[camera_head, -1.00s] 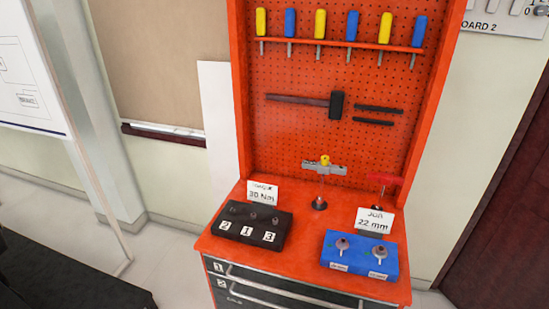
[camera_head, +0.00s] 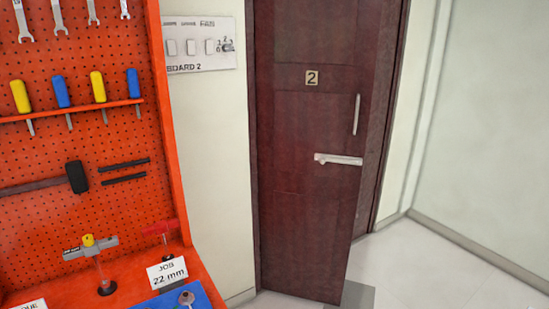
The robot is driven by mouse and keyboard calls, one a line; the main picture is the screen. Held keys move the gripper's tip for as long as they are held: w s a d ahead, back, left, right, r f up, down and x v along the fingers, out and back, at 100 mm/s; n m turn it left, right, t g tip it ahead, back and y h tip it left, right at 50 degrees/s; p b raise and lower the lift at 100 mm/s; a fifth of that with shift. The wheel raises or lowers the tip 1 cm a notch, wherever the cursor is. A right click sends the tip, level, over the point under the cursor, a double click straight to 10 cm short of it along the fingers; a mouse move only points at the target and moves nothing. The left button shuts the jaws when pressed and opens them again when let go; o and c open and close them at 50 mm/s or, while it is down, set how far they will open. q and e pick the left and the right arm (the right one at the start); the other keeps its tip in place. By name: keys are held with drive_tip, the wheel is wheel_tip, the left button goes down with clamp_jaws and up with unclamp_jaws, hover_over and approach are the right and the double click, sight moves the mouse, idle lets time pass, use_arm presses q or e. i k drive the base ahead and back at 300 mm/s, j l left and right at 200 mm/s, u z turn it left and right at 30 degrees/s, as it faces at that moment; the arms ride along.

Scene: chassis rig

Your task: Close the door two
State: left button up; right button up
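Door two (camera_head: 305,215) is a dark red-brown door right of the middle of the head view. It bears a small plate with the number 2 (camera_head: 312,78). A light lever handle (camera_head: 338,159) and a vertical pull bar (camera_head: 356,114) are near its right edge. The door stands ajar: its right edge and lower corner come forward of the dark frame (camera_head: 385,130) behind it. Neither of my grippers shows in the view.
An orange pegboard bench (camera_head: 212,275) with tools stands at the left, near the wall. A switch board labelled BOARD 2 (camera_head: 200,45) hangs on the wall between bench and door. The pale floor (camera_head: 420,270) at the lower right is clear.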

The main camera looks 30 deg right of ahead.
sight(316, 61)
drive_tip(key=z, duration=1.25)
